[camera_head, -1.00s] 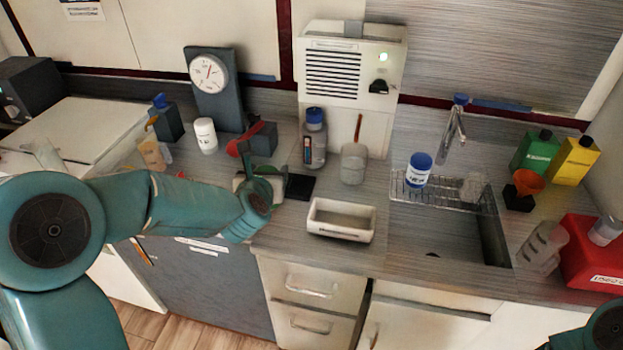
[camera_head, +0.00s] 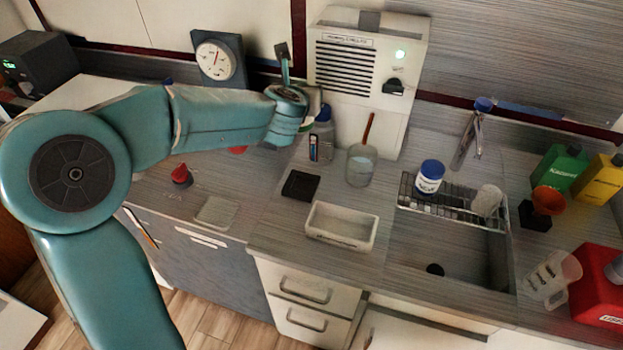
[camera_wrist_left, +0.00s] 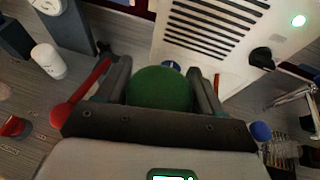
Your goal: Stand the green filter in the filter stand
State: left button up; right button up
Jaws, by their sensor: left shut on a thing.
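My left gripper (camera_head: 308,108) is raised over the counter in front of the white vented unit. It is shut on the green filter (camera_wrist_left: 160,88), a round green disc between the two fingers in the left wrist view. In the head view the arm and gripper hide most of the filter. A small flat black block (camera_head: 301,185) lies on the counter below and in front of the gripper; I cannot tell for certain whether it is the filter stand. The filter is apart from it. My right gripper is not in view.
A labelled bottle (camera_head: 322,142) and a beaker with a brown rod (camera_head: 361,165) stand near the gripper. A white tray (camera_head: 341,227) is at the counter's front. The vented unit (camera_head: 366,80) rises behind. A dial gauge (camera_head: 217,62) stands left; the sink (camera_head: 450,248) is right.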

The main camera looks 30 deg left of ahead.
pick_arm(q)
jog(key=f, duration=0.2)
jog(key=f+b, duration=0.1)
jog(key=f, duration=0.1)
jog(key=f+b, duration=0.1)
jog(key=f, duration=0.1)
jog(key=shift+s+a+f, duration=0.1)
jog(key=shift+a, duration=0.25)
notch_tip(320, 180, down, 14)
jog(key=shift+r+b, duration=0.1)
jog(key=shift+b, duration=0.3)
jog(key=shift+d, duration=0.15)
jog(key=shift+r, duration=0.1)
jog(key=o, duration=1.3)
jog(key=shift+f, duration=0.25)
jog(key=shift+r, duration=0.1)
